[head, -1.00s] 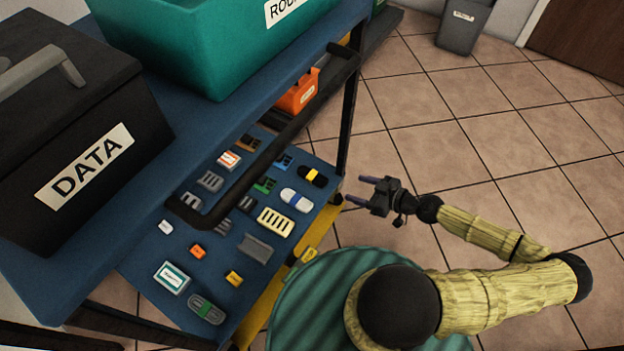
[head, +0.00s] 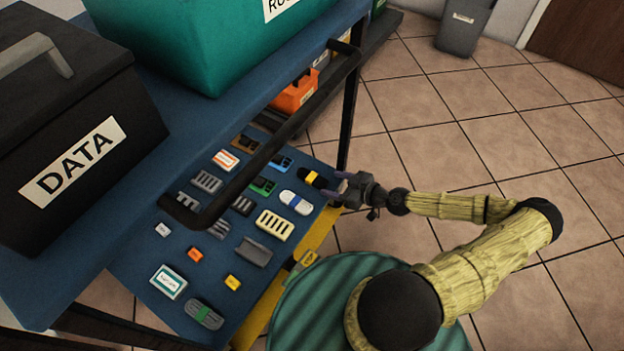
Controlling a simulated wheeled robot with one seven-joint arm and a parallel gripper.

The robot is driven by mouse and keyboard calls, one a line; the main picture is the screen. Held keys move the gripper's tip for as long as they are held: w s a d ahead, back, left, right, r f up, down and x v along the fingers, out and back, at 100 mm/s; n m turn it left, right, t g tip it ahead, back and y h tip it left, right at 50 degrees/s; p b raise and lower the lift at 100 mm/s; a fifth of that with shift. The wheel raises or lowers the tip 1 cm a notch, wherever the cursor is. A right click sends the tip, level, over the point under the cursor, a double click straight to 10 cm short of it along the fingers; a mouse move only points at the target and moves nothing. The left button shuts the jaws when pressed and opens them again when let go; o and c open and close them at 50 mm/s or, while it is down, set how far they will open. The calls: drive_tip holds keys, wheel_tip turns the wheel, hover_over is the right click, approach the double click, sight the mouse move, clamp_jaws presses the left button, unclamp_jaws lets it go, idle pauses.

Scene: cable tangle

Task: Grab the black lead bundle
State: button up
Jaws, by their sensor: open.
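The black lead bundle (head: 311,178), a small dark rounded bundle with a yellow band, lies on the blue lower shelf (head: 135,273) near its right edge. My gripper (head: 334,184) is open at the right end of the bundle, its purple-tipped fingers pointing left. The fingers cover or adjoin that end of the bundle. I cannot tell whether they touch it or are still above it.
A white and blue bundle (head: 296,202) lies close beside it, with several other small items on the shelf. The cart's black handle bar (head: 270,148) runs above the shelf. A black DATA box (head: 75,150) and a teal bin (head: 205,45) stand on the upper shelf.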

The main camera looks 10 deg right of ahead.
sight(314, 178)
drive_tip(key=shift+b+x, duration=0.45)
drive_tip(key=shift+x, duration=1.3)
drive_tip(key=shift+w+f, duration=0.1)
drive_tip(key=shift+w+a+f+b, duration=0.15)
drive_tip(key=shift+w+f+b, duration=0.1)
drive_tip(key=shift+b, duration=0.15)
drive_tip(key=b+x, duration=0.2)
drive_tip(key=x, duration=0.2)
drive_tip(key=shift+w+f+b, duration=0.15)
drive_tip(key=shift+f+b, duration=0.05)
drive_tip(key=shift+b, duration=0.15)
drive_tip(key=c, duration=1.1)
